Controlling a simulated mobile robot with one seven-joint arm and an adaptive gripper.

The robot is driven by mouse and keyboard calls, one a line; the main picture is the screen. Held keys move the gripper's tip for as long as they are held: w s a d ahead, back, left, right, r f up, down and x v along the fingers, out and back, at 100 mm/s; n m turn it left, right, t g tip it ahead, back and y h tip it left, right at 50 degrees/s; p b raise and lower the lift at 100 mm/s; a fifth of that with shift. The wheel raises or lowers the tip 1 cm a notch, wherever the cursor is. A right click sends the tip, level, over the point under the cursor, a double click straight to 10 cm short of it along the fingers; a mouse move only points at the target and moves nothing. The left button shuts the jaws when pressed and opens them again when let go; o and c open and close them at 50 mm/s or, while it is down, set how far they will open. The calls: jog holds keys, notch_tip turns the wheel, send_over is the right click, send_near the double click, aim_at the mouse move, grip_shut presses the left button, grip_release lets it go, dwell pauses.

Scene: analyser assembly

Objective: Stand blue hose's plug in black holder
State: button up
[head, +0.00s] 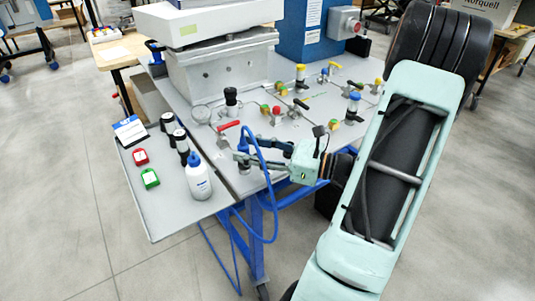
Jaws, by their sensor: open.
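The blue hose (267,180) arches up beside my gripper, then hangs in a loop over the front edge of the grey table. Its blue plug end (243,144) appears upright near the table edge, close to my fingertips. A small dark cylindrical piece (244,167) is just below it and looks like the black holder; I cannot tell whether the plug sits in it. My gripper (243,155) reaches in from the right with its fingers open around or beside the plug; contact is too small to make out.
A white bottle (198,178), several black-and-white cylinders, and red (140,157) and green (150,178) tags are on the left side shelf (170,215). Valves with coloured handles and a red lever (229,126) stand behind my gripper. A grey box unit (220,65) is at the back.

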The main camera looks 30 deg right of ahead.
aim_at(243, 137)
jog(key=shift+x, duration=0.9)
jog(key=shift+c, duration=0.3)
grip_shut()
jog(key=shift+r, duration=0.1)
jog(key=shift+r+p, duration=2.2)
jog(key=shift+p, duration=0.05)
